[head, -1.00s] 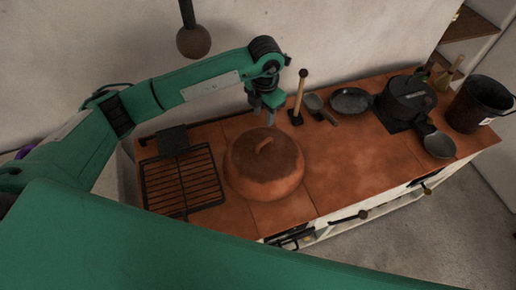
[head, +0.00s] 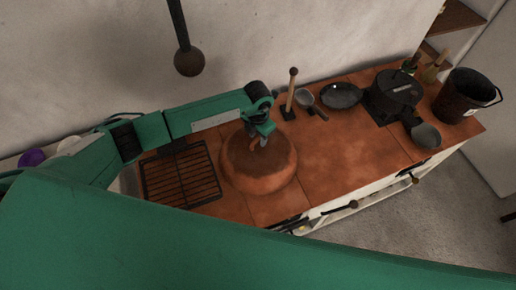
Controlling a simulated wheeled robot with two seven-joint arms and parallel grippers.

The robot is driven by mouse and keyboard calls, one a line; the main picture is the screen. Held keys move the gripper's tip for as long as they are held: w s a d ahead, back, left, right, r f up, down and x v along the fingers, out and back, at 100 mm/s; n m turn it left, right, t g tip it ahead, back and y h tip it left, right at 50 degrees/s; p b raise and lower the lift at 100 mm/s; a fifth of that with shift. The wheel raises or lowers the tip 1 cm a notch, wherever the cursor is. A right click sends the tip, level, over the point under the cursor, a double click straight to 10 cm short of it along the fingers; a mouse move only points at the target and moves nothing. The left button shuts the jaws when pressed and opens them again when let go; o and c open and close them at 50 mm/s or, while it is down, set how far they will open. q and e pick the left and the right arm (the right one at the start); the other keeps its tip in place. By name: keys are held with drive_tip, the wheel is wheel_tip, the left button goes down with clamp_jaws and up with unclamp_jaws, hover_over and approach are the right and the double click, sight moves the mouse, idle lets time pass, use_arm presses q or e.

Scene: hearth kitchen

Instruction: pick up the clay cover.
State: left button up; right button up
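The clay cover (head: 262,178) is a round, reddish-brown dome with a darker top, resting on the tiled hearth top. Its small loop handle (head: 254,146) is on top, partly hidden by my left gripper. My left gripper (head: 262,143) points down at the handle from the far side, its fingertips at or very near it. The fingers are too small and overlapped to tell whether they grip it. My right gripper is out of view.
A black grill rack (head: 180,178) lies left of the cover. Behind and right are a wooden-handled tool (head: 291,92), a ladle (head: 306,100), a pan (head: 341,95), a lidded black pot (head: 394,92) and a dark bucket (head: 465,95). The tiles (head: 350,140) right of the cover are clear.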

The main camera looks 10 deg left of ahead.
use_arm(q)
clamp_jaws()
drive_tip(key=shift+w+r, duration=0.1)
drive_tip(key=shift+w, duration=0.05)
idle(1.3)
